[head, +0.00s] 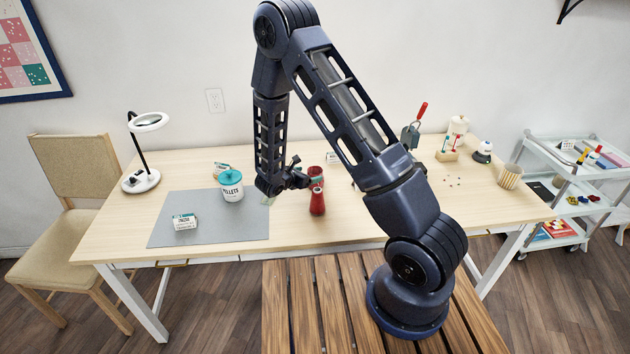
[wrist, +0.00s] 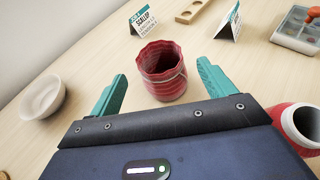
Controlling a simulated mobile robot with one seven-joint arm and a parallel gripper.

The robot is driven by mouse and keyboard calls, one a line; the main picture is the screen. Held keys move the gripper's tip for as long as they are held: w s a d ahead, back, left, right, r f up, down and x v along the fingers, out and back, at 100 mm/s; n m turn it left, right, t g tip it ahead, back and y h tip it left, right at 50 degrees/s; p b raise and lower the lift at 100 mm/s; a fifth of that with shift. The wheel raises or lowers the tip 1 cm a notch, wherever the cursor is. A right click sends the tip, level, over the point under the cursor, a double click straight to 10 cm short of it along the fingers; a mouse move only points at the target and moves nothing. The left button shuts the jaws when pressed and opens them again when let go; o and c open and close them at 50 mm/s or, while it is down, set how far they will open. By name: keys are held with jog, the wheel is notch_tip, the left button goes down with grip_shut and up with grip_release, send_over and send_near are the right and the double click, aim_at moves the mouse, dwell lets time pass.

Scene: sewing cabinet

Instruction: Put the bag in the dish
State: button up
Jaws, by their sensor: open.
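A red, pleated, open-topped bag (wrist: 165,88) with a thin band around it stands upright in the middle of the wrist view. In the head view the bag (head: 317,172) shows partly, just past my gripper (head: 306,181). My gripper is open and empty, its teal fingers spread to either side of the bag in the wrist view. I cannot tell whether the fingertips reach past its near side. A cream round dish (wrist: 42,99) stands on the table at the left of the wrist view. Its inside looks empty. I cannot make out the dish in the head view; my arm covers part of the table.
A red vase-like jar (head: 317,203) stands close in front of the bag; it also shows at the wrist view's right edge (wrist: 302,124). Cards (wrist: 146,19) and a wooden holder (wrist: 189,11) stand beyond. Bare tabletop lies between dish and bag.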

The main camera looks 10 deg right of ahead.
aim_at(319, 171)
jog(key=shift+x, duration=2.75)
jog(key=shift+r, duration=0.15)
jog(key=c, duration=1.1)
jog(key=shift+r, duration=0.1)
